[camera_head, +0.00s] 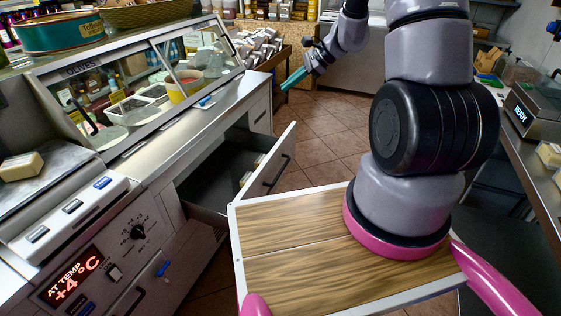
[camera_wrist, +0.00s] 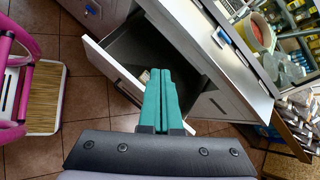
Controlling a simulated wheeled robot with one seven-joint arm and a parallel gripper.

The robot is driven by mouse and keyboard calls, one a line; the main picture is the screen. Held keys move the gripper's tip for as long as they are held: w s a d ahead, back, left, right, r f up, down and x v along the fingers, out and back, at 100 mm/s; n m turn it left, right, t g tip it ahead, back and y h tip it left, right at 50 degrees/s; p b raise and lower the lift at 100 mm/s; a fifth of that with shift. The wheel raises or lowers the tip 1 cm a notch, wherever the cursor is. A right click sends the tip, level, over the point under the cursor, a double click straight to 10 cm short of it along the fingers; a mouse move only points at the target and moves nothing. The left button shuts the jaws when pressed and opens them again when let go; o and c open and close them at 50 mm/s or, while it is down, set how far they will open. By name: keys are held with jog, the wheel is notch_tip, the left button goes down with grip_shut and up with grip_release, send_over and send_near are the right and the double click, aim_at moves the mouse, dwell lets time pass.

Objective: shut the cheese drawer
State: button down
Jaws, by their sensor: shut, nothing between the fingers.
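The cheese drawer (camera_head: 267,174) stands pulled out of the counter's front, below the olives display. Its white front panel has a dark bar handle, and its dark inside holds a few pale items near the front. In the wrist view the open drawer (camera_wrist: 103,66) lies beyond my fingers, with part of it hidden behind them. My gripper (camera_head: 294,78) is shut and empty, with teal fingers, in the air farther along the aisle than the drawer. In the wrist view the two fingers of my gripper (camera_wrist: 160,76) lie side by side; I cannot tell whether they touch the drawer.
The counter (camera_head: 200,120) runs along the left, with a glass olives case (camera_head: 150,85) on top. A lower drawer or door with a blue-tagged handle (camera_head: 135,300) is at the bottom left. A steel worktop with a scale (camera_head: 535,115) stands at the right. Tiled floor (camera_head: 325,135) lies clear between.

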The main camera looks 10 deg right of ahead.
jog(key=w+d+f+m+t, duration=0.1)
jog(key=d+f+m, duration=0.1)
jog(key=f, duration=0.5)
jog(key=w+d+f+m, duration=0.1)
jog(key=d+f+m, duration=0.15)
jog(key=f, duration=0.55)
jog(key=m+h, duration=0.1)
jog(key=m, duration=0.3)
send_near(273, 163)
notch_tip(273, 163, down, 4)
jog(key=a, duration=0.3)
jog(key=shift+w+a+t, duration=0.15)
jog(key=shift+w, duration=0.3)
jog(key=shift+w+a+t, duration=0.15)
jog(key=shift+w+a, duration=0.05)
jog(key=shift+w, duration=0.2)
jog(key=shift+a, duration=0.1)
